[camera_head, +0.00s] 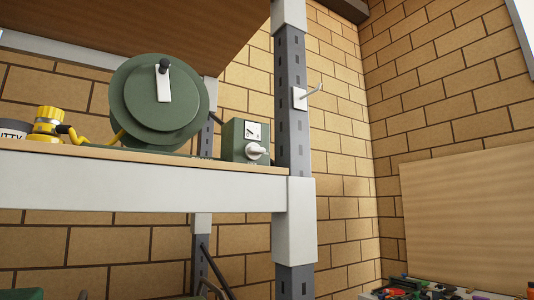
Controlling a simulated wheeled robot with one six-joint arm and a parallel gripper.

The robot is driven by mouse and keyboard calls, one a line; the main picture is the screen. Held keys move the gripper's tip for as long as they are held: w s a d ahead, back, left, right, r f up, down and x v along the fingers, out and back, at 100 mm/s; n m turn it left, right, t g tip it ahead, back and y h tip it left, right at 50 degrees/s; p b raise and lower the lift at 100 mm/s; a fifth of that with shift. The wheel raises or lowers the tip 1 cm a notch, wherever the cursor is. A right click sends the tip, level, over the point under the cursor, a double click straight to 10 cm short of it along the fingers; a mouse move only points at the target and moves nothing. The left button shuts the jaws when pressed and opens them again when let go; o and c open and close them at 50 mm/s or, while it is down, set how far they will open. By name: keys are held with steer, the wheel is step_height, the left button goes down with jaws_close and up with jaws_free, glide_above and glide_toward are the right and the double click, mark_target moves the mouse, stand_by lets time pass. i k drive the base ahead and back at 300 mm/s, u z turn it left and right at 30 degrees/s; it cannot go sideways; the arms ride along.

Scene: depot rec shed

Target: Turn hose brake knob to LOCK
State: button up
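A small green box (233,140) stands on the wooden shelf (200,160), next to a grey metal post. A pale knob (256,151) sits low on its front face, its pointer reaching to the right. A small white label plate (252,131) with dark marks is above the knob; its lettering is too small to read. A green hose reel (150,112) with a white crank arm and a dark handle stands to the left of the box. My gripper is not in view.
Tools (410,291) lie at the lower right.

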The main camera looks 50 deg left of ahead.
mark_target(253, 151)
steer(key=u, duration=0.4)
steer(key=i, duration=0.7)
steer(key=u, duration=0.6)
